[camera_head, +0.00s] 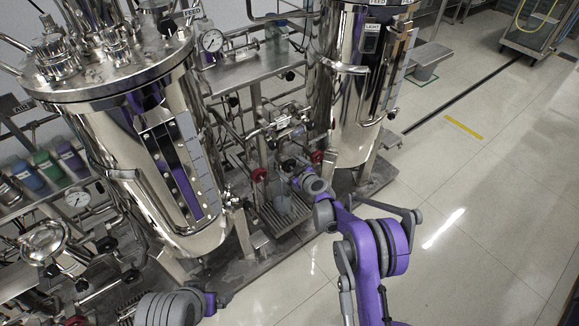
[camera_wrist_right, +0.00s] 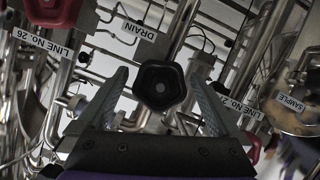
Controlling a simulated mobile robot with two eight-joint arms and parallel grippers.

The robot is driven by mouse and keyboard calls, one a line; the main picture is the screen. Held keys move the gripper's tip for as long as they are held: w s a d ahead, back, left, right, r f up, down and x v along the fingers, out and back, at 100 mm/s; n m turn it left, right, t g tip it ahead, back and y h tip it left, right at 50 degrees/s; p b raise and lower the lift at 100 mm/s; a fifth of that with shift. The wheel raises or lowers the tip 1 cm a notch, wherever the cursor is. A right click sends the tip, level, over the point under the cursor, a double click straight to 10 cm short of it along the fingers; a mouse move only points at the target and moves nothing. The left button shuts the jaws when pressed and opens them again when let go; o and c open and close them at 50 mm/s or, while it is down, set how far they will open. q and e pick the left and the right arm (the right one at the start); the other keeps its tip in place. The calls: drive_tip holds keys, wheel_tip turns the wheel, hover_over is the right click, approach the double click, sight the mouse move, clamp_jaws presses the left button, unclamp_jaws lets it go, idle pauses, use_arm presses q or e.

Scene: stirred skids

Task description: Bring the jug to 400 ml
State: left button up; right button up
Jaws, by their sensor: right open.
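A clear jug (camera_head: 281,199) stands on the slotted drain grate (camera_head: 273,222) between the two steel tanks; its level and markings are too small to read. My right gripper (camera_head: 287,164) is at the pipework just above the jug. In the right wrist view my right gripper (camera_wrist_right: 158,82) is open, its two fingers on either side of a black knob (camera_wrist_right: 162,86). The fingers look apart from the knob; contact cannot be made out. A DRAIN label (camera_wrist_right: 140,37) is beyond the knob. My left gripper is not visible.
Red valve handles (camera_head: 259,174) sit close beside the gripper. In the wrist view, a red knob (camera_wrist_right: 52,10) is at upper left and a SAMPLE label (camera_wrist_right: 291,102) at right. A tall steel tank (camera_head: 150,140) stands left. Open floor (camera_head: 480,210) lies right.

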drive_tip(key=shift+c, duration=0.2)
drive_tip(key=c, duration=1.3)
